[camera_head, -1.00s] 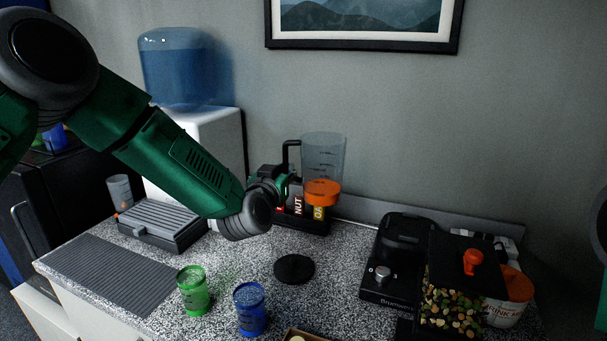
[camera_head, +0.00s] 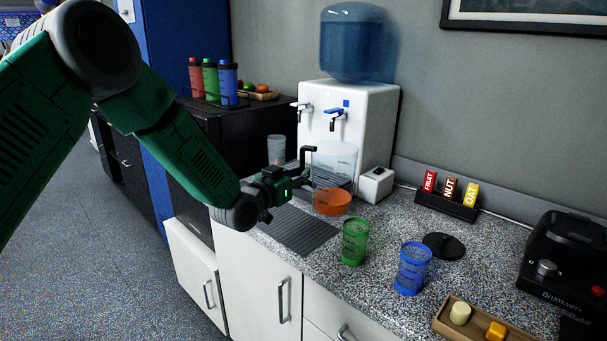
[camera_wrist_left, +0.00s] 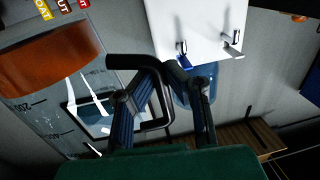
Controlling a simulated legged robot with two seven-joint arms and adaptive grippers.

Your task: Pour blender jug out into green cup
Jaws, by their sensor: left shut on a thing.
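The blender jug (camera_head: 336,162) is clear with an orange base (camera_head: 332,203) and a black handle (camera_head: 308,151). It is upright in the head view, behind and left of the green cup. My left gripper (camera_head: 296,182) is shut on its handle, left of the jug. In the left wrist view the handle (camera_wrist_left: 150,62) passes by the fingers (camera_wrist_left: 165,98), and the jug's orange base (camera_wrist_left: 50,66) is at upper left. I cannot tell what the jug contains. The green cup (camera_head: 355,242) stands upright on the counter, apart from the jug. My right gripper is out of view.
A blue cup (camera_head: 413,268) stands right of the green cup, with a black disc (camera_head: 443,246) behind it. A wooden tray (camera_head: 447,325) is at front right. A water dispenser (camera_head: 375,115) and a small white box (camera_head: 376,184) stand behind the jug. A ribbed mat (camera_head: 300,231) is left.

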